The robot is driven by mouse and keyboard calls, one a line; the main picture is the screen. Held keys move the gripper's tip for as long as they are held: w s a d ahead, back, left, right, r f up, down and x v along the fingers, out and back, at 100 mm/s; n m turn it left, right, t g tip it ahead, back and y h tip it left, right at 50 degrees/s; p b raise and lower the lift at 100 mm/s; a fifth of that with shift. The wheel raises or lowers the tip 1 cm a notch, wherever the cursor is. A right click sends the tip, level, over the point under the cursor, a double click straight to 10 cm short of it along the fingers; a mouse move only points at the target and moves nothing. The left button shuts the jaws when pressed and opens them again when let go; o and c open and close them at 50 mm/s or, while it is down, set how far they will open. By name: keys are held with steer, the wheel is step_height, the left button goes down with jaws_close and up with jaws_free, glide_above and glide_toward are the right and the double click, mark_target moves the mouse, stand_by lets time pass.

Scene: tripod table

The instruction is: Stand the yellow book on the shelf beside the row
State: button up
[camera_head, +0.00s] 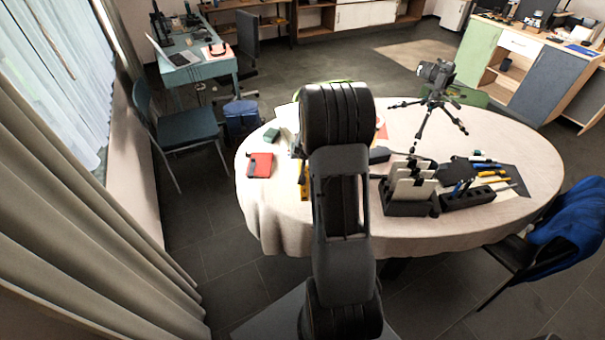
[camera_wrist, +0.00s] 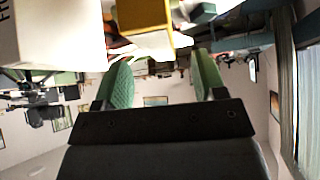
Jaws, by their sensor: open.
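A yellow block-like thing (camera_wrist: 146,42), probably the yellow book, is at the top of the wrist view, beyond my open fingers. A white thing with dark letters (camera_wrist: 45,40) stands beside it on the left. My gripper (camera_wrist: 162,62) has green-padded fingers spread apart, with nothing visible between them. In the head view a yellow strip (camera_head: 303,181) shows at the table's left part, mostly hidden behind my arm. I cannot tell whether it is the same thing. The gripper is hidden there. No shelf or book row can be clearly identified.
The oval table (camera_head: 270,225) has a white cloth. A red item (camera_head: 260,165) lies at its left. A dark rack (camera_head: 405,209) with pale upright pieces and a pen holder (camera_head: 467,199) stand right of my arm. A camera tripod (camera_head: 435,105) stands behind them.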

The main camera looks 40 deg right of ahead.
steer(key=shift+b+x, duration=0.35)
steer(key=shift+x, duration=2.5)
steer(key=shift+d+r, duration=0.1)
steer(key=shift+c, duration=0.4)
jaws_close()
